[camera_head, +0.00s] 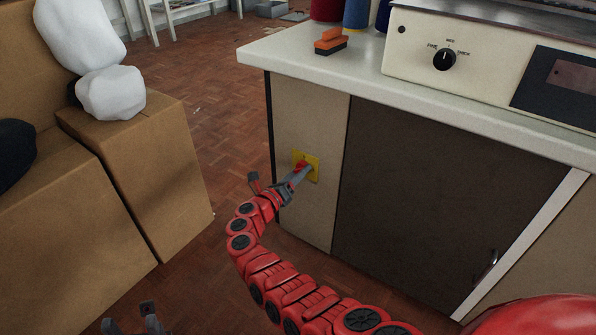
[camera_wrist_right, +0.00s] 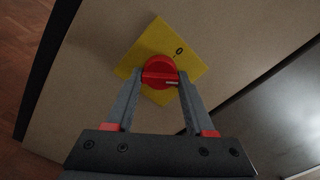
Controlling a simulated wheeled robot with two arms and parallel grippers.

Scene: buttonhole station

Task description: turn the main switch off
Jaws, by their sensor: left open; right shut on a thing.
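The main switch is a red rotary knob (camera_wrist_right: 160,70) on a yellow square plate (camera_wrist_right: 155,38), fixed to the beige cabinet side. In the head view, the plate (camera_head: 313,160) is low on the cabinet front and my gripper partly covers the knob. A "0" mark shows on the plate in the wrist view, and the knob's bar lies across the picture, not pointing at it. My right gripper (camera_wrist_right: 161,82) is shut on the knob, one finger on each side. My left gripper (camera_head: 132,316) is open and empty at the bottom left, far from the switch.
A white worktop (camera_head: 330,68) overhangs the switch, with an orange-and-black brush (camera_head: 331,42) and a machine with a dial (camera_head: 444,59) on it. A dark cabinet door (camera_head: 430,190) is right of the switch. Cardboard boxes (camera_head: 140,165) stand left; floor between is clear.

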